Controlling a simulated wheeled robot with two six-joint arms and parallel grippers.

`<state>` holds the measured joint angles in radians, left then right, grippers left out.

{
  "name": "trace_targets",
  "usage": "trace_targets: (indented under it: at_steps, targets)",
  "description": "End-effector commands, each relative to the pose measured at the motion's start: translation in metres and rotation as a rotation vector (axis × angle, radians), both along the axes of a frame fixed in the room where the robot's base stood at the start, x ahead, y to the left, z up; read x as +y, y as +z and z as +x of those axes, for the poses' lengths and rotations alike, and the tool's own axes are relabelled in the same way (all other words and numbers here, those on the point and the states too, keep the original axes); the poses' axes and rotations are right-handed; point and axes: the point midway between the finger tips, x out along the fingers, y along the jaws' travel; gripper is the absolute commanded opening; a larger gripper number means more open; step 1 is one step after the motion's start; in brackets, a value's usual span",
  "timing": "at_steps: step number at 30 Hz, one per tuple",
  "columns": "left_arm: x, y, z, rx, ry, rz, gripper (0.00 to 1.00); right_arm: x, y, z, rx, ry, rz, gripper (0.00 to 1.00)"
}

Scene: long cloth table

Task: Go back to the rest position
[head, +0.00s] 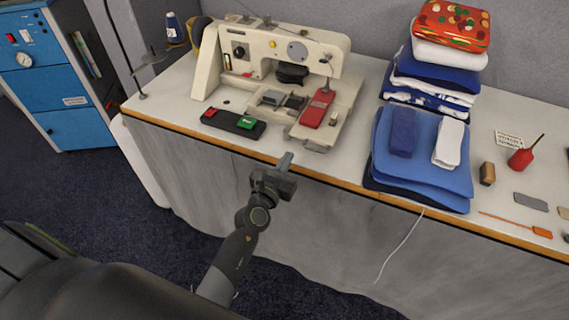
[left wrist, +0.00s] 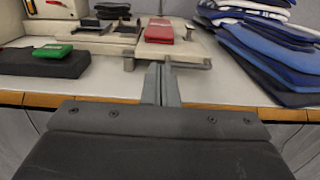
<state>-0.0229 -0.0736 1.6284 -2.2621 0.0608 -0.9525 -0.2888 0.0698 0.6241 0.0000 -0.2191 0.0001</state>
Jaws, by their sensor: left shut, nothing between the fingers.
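My left gripper (head: 285,162) is in front of the table's front edge, below the sewing machine. In the left wrist view its two fingers (left wrist: 160,84) are together and hold nothing. The fingers point toward the machine, with a gap between them and the things on the table in the head view. My right gripper is in neither view.
A cream sewing machine (head: 258,48) stands on the long table (head: 360,75). A black strip with red and green blocks (head: 233,122) lies before it. Folded blue cloths (head: 435,160) and a taller cloth stack (head: 440,60) are to the right. Blue cabinets (head: 65,88) stand at left.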

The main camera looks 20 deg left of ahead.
Motion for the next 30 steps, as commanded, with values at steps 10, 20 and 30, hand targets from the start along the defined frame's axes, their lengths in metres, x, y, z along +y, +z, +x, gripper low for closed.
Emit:
trace_targets:
  at_steps: [10, 20, 30]
  targets:
    - [0.000, 0.000, -0.010, 0.000, -0.001, -0.001, 0.00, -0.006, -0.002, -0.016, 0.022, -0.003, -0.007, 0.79]
    - [0.014, -0.084, -0.032, 0.164, 0.060, -0.423, 0.00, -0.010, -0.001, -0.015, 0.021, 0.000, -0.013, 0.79]
    - [0.050, -0.239, -0.117, 0.413, 0.420, -1.218, 0.00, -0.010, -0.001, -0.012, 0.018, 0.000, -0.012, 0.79]
